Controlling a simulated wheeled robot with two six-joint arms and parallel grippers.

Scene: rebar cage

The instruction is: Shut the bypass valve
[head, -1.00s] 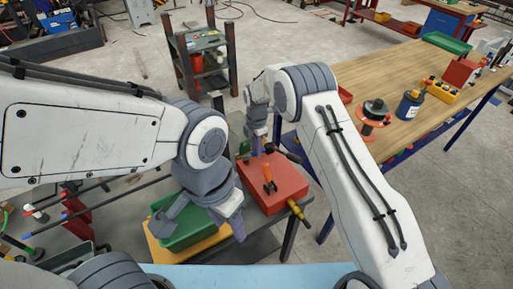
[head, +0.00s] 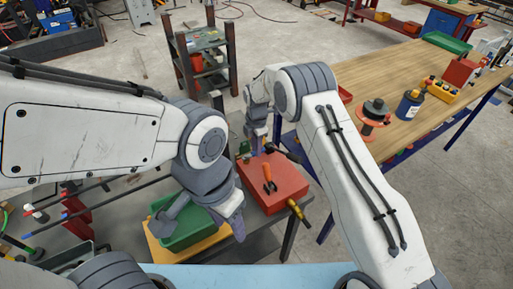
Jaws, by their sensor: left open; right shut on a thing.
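A red box (head: 281,188) sits on a small grey work table in the middle. An orange-handled part (head: 268,176) stands on or lies across its top. A yellow fitting (head: 296,210) is at its right front corner. I cannot tell for certain which part is the bypass valve. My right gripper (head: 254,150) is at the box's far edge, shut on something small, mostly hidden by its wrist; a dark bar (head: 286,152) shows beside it. My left gripper (head: 205,218) is open above a green bin (head: 187,240), left of the red box.
A yellow tray (head: 160,255) lies under the green bin. A wooden bench (head: 400,75) at the right holds a spool (head: 374,112), a blue can (head: 409,105) and a yellow box (head: 444,92). A dark cart (head: 205,60) stands behind. Rods lie at left.

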